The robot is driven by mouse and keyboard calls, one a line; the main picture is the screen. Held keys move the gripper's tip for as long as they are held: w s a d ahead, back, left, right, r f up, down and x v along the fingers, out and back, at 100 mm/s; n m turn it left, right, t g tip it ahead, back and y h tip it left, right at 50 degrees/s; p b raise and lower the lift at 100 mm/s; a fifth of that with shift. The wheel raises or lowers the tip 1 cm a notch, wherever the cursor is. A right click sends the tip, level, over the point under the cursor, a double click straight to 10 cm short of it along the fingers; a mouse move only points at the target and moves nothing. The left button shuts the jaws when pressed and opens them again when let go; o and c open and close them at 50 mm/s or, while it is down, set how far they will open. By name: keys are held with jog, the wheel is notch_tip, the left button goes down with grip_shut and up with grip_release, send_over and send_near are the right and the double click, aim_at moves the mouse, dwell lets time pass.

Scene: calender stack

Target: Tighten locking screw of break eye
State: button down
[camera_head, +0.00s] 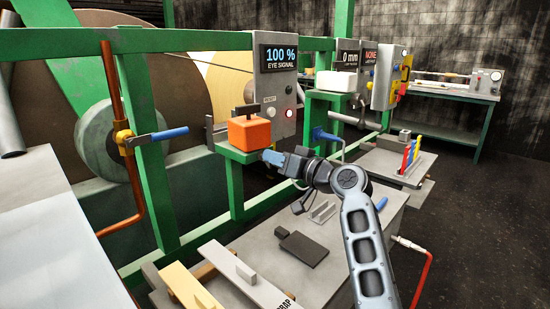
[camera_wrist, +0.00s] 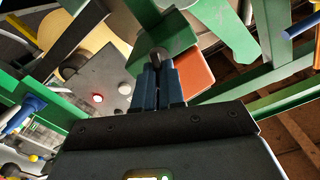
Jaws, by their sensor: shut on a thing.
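The break eye appears to be the orange block (camera_head: 249,133) with a dark knob on top, sitting on a green bracket (camera_head: 236,153). It also shows in the wrist view (camera_wrist: 194,72), partly behind the fingers. My gripper (camera_head: 268,157) is at the front right of the bracket, just below the block. In the wrist view my blue fingers (camera_wrist: 160,66) are shut on a small dark piece, apparently the locking screw (camera_wrist: 158,52), against the green bracket. The screw is mostly hidden by the fingers, so its turn angle cannot be told.
A grey box (camera_head: 275,90) behind the block reads "100 % EYE SIGNAL" and has a lit red button. Green frame rails (camera_head: 190,40) run beside the arm. A grey table (camera_head: 340,250) below holds a dark flat tool (camera_head: 302,248) and pale bars.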

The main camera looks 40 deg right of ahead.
jog(key=m+p, duration=0.4)
jog(key=m, duration=0.2)
jog(key=m+p, duration=0.3)
jog(key=m, duration=0.3)
jog(key=m+p, duration=0.4)
jog(key=m, duration=0.2)
jog(key=shift+d+f+p, duration=0.2)
jog(key=shift+f+p, duration=0.1)
jog(key=shift+f, duration=0.1)
jog(key=shift+f, duration=0.1)
jog(key=c, duration=1.2)
grip_release()
jog(key=shift+c, duration=0.2)
